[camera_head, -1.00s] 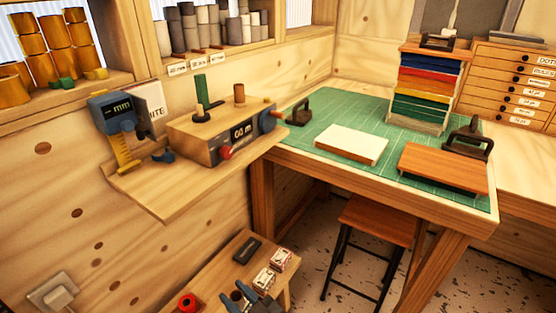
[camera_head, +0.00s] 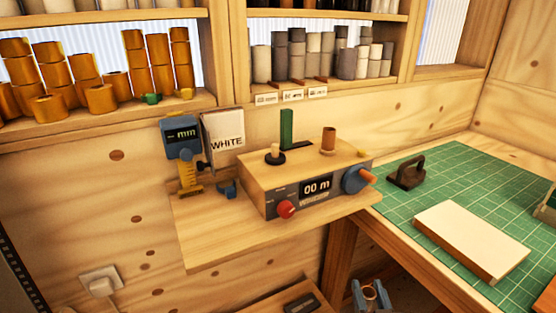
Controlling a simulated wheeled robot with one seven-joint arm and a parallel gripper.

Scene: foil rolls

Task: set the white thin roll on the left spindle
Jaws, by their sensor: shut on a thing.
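The winding machine (camera_head: 300,185) stands on a wooden ledge and its display reads 00 m. Its left spindle (camera_head: 275,153) is a short pale peg on a dark disc, with no roll on it. The right spindle (camera_head: 328,140) carries a copper-brown cylinder. My gripper (camera_head: 371,291) is at the bottom edge, low and to the right of the machine. It is shut on a small roll (camera_head: 370,290), of which a copper-brown ring shows; its colour and thickness are hard to tell. White and grey rolls (camera_head: 376,52) stand on the right shelf.
A blue gauge marked mm (camera_head: 182,140) and a WHITE card (camera_head: 226,140) stand left of the machine. A green upright (camera_head: 287,130) rises behind the left spindle. Gold rolls (camera_head: 100,98) fill the left shelf. The green mat (camera_head: 440,185) holds a dark tool and a pale block.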

